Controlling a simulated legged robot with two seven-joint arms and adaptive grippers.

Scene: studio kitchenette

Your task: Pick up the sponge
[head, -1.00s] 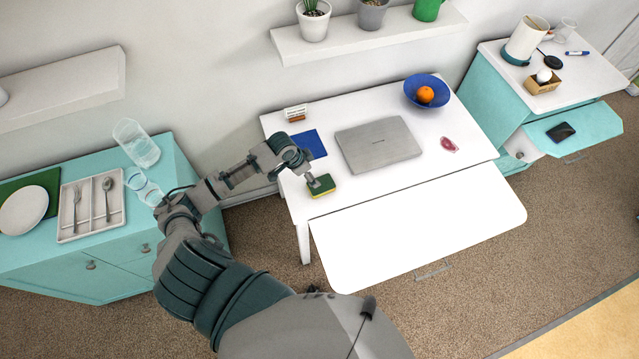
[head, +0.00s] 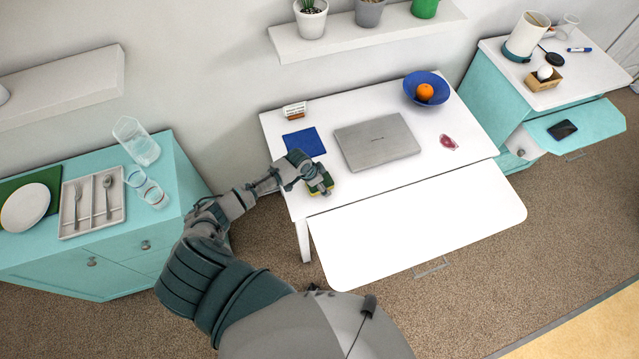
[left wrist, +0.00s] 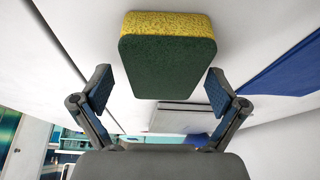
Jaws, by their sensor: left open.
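The sponge (head: 325,187) is a small yellow and green block on the left front part of the white desk (head: 375,103). In the head view it is partly hidden by my left gripper (head: 320,183), which is low at the desk top beside it. In the left wrist view the sponge (left wrist: 167,55) shows its dark green face and yellow side. It lies just ahead of the open fingers of my left gripper (left wrist: 158,92), about in line with the gap between them. The jaws hold nothing. My right gripper is in neither view.
A closed laptop (head: 377,142) and a blue square (head: 304,142) lie near the sponge. A blue bowl (head: 440,99) with an orange (head: 424,92) stands at the back right. The pulled-out white drawer (head: 420,230) in front is empty.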

